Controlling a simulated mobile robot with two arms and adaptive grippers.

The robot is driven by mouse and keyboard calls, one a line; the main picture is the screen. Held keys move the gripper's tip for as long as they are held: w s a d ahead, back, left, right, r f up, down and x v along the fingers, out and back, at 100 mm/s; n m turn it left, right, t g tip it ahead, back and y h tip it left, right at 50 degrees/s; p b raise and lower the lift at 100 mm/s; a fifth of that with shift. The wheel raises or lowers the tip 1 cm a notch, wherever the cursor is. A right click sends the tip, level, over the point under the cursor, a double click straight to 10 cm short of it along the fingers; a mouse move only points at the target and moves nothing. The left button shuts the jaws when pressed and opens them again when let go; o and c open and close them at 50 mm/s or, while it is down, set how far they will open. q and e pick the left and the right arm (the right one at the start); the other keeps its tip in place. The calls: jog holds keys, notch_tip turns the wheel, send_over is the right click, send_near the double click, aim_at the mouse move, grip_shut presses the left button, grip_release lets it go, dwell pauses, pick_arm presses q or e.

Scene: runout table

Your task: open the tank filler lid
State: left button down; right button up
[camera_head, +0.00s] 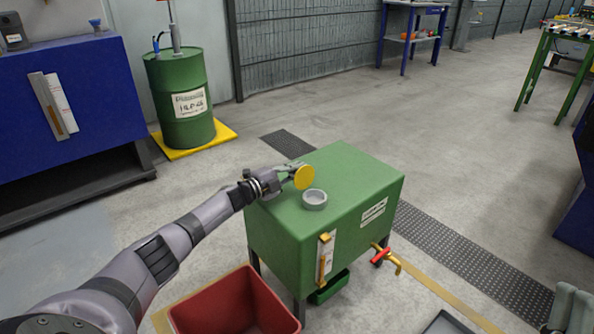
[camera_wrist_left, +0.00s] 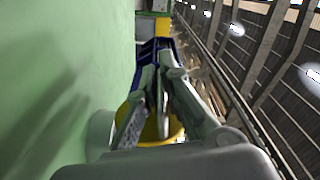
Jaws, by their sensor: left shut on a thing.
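The green tank (camera_head: 345,165) stands in the middle of the head view. A short grey filler neck (camera_head: 314,198) rises from its top, and its round opening shows uncovered. The round yellow lid (camera_head: 305,178) stands tilted up on edge just behind the neck, its flat face towards the camera. My left gripper (camera_head: 290,172) is shut on the lid at its left edge, above the tank top. In the left wrist view the fingers (camera_wrist_left: 160,95) close together in front of the yellow lid (camera_wrist_left: 176,130), partly hiding it; any hinge is hidden.
A red bin (camera_head: 235,303) stands on the floor before the tank. A red-and-yellow valve (camera_head: 384,257) juts from the tank's right side. A green drum (camera_head: 180,98) and a blue bench (camera_head: 65,105) stand at the back left. The floor to the right is mostly clear.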

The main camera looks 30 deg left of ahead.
pick_arm(q)
jog(key=shift+w+a+r, duration=0.1)
jog(key=shift+r, duration=0.15)
jog(key=c, duration=1.9)
grip_release()
jog(key=shift+o, duration=0.9)
jog(key=shift+s+a+f, duration=0.1)
jog(key=shift+s+a, duration=0.1)
jog(key=shift+s, duration=0.1)
jog(key=v, duration=1.1)
jog(key=shift+s+f, duration=0.15)
jog(key=shift+s, duration=0.1)
jog(key=shift+c, duration=0.4)
